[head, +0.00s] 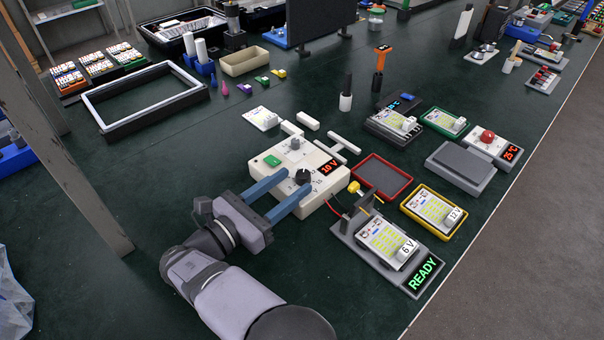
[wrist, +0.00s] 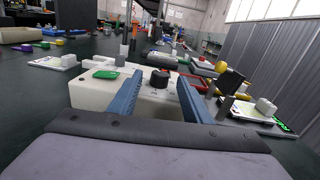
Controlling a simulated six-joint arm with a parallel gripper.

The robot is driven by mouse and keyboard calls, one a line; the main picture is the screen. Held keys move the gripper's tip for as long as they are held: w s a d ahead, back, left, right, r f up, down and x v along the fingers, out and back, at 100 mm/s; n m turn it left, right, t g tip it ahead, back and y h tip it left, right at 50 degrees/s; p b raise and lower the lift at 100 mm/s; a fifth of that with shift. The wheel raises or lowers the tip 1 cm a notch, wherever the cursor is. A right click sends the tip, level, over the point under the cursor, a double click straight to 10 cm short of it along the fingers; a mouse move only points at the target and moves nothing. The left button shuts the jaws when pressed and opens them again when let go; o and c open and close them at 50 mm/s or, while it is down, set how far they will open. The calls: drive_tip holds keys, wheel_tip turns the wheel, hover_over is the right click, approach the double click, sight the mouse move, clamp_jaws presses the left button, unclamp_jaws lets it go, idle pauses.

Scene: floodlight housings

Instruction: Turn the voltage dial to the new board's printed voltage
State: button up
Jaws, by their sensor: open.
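A cream power supply box (head: 275,160) carries a black voltage dial (head: 303,177), a green button (head: 272,160) and a red display (head: 328,167) reading 10 V. My gripper (head: 298,181) is open, its two blue fingers over the box top on either side of the dial. In the wrist view, the dial (wrist: 160,79) shows between the fingers; contact cannot be told. A board (head: 383,238) with a tag (head: 407,248) reading 6 V sits in a grey test fixture (head: 350,240), whose green display (head: 423,272) reads READY.
A yellow tray (head: 408,206) holds a board tagged 12 V. An empty red-rimmed tray (head: 381,177) lies behind the fixture. A red-button unit (head: 487,138) shows 25 °C.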

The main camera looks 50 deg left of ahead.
sight(298, 179)
drive_tip(key=shift+w+a, duration=0.15)
drive_tip(key=shift+w, duration=2.05)
drive_tip(key=c, duration=1)
